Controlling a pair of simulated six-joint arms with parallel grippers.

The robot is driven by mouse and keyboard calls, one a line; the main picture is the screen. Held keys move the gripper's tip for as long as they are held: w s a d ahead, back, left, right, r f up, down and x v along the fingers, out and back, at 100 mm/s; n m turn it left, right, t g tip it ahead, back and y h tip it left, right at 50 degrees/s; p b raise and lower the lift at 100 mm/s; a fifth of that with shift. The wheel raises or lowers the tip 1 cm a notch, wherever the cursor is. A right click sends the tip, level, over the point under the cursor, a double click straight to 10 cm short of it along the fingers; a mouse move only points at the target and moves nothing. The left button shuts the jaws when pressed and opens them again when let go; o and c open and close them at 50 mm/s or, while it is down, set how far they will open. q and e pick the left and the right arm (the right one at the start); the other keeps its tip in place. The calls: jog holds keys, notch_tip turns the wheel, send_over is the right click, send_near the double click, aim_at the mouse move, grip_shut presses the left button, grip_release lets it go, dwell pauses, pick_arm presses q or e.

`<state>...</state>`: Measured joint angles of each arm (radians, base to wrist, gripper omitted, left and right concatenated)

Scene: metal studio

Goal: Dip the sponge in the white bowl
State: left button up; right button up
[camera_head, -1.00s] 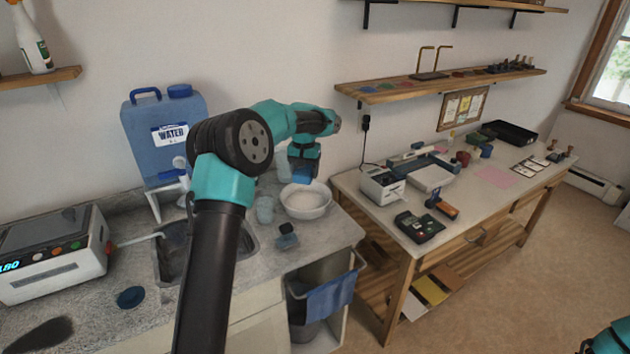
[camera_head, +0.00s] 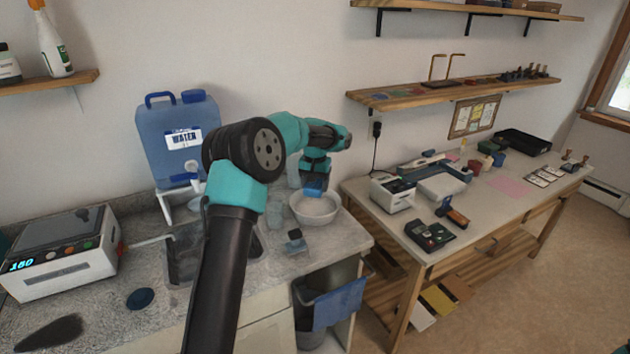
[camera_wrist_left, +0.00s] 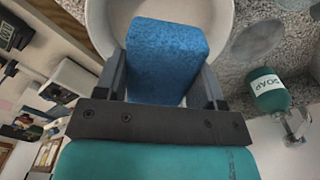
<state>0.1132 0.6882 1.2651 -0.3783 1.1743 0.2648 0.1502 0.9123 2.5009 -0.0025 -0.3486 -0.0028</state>
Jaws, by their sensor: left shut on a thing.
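The blue sponge (camera_head: 315,188) is between the fingers of my left gripper (camera_head: 315,178), which is shut on it. The white bowl (camera_head: 315,210) stands on the counter under the sponge. In the left wrist view the sponge (camera_wrist_left: 166,60) hangs from the gripper (camera_wrist_left: 164,82) and overlaps the opening of the bowl (camera_wrist_left: 101,28). The sponge's lower end is at or just above the bowl's far rim in the head view. I cannot tell whether it touches what is inside. My right gripper is out of view.
A blue water container (camera_head: 178,140) stands behind the sink (camera_head: 182,262). Clear glasses (camera_head: 275,207) stand left of the bowl, and a small dark-topped item (camera_head: 295,240) in front. A green soap bottle (camera_wrist_left: 270,90) shows in the left wrist view. The wooden workbench (camera_head: 408,250) is to the right.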

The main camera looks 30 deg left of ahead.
pick_arm(q)
jog(key=shift+f, duration=3.9)
jog(key=shift+r, duration=0.1)
jog(key=shift+r, duration=0.6)
jog(key=shift+f, duration=0.7)
jog(key=shift+r, duration=0.7)
jog(key=shift+f, duration=0.1)
